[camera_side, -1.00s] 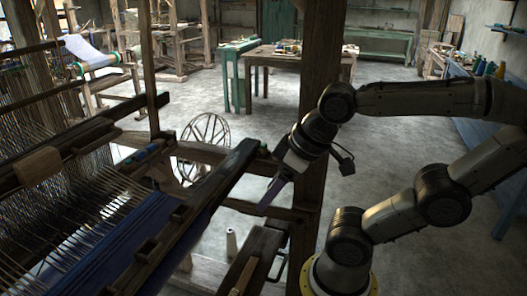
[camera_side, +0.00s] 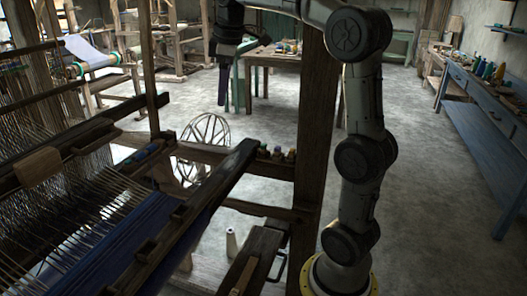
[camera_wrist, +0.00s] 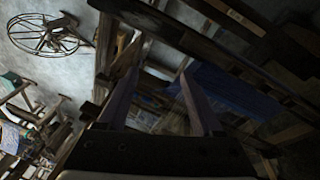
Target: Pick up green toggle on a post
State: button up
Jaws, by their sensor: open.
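My gripper (camera_side: 222,98) hangs pointing down in the side view, raised above the loom's side rail and left of the thick wooden post. In the wrist view its two fingers (camera_wrist: 160,78) stand apart with nothing between them, so it is open and empty. A green toggle on a post cannot be made out with certainty in either view. A short row of small coloured pegs or spools (camera_side: 277,153) sits on the rail beside the thick post, below and right of my gripper; their colours are too dark to tell surely.
The loom (camera_side: 110,225) with blue cloth and warp threads fills the left. The thick wooden post (camera_side: 318,120) stands beside my arm. A spoked wheel (camera_side: 205,135) stands behind the rail and shows in the wrist view (camera_wrist: 45,35). A blue bench (camera_side: 485,110) is at right; open floor lies between.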

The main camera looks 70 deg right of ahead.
jog(key=w+d+f+m+g, duration=0.1)
jog(key=d+f, duration=0.2)
jog(key=d, duration=0.4)
jog(key=w+d+f+m, duration=0.1)
jog(key=d+f, duration=0.2)
jog(key=d, duration=0.4)
jog(key=m+g+y, duration=0.1)
jog(key=m, duration=0.1)
send_over(264, 145)
notch_tip(264, 145, down, 8)
jog(key=f, duration=0.7)
jog(key=shift+w+f, duration=0.1)
jog(key=shift+w, duration=0.1)
jog(key=shift+s+d+f, duration=0.1)
jog(key=shift+f, duration=2.65)
grip_shut()
